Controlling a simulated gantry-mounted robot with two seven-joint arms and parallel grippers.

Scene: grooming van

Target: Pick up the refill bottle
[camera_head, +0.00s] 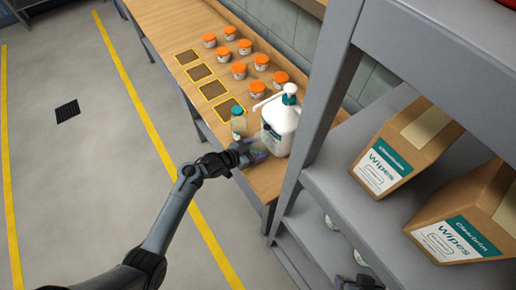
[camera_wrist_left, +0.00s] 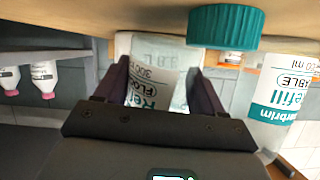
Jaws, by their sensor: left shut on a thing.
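My left gripper (camera_head: 257,150) reaches the near end of the wooden bench and is shut on a refill bottle. In the left wrist view that refill bottle (camera_wrist_left: 158,72) is between my dark fingers (camera_wrist_left: 157,88); it is clear, with a white label reading "Refill". In the head view it is mostly hidden by the gripper. A second clear bottle (camera_head: 238,124) with a teal cap stands just beyond; a similar label shows at the right of the wrist view. A dark part at the bottom edge of the head view may be my right gripper (camera_head: 358,284); its jaws are unclear.
A white pump bottle (camera_head: 281,126) stands close beside my left gripper. Several orange-lidded jars (camera_head: 239,71) and yellow-edged squares (camera_head: 214,90) lie farther along the bench. A grey shelf (camera_head: 340,205) with wipes boxes (camera_head: 392,160) rises at right.

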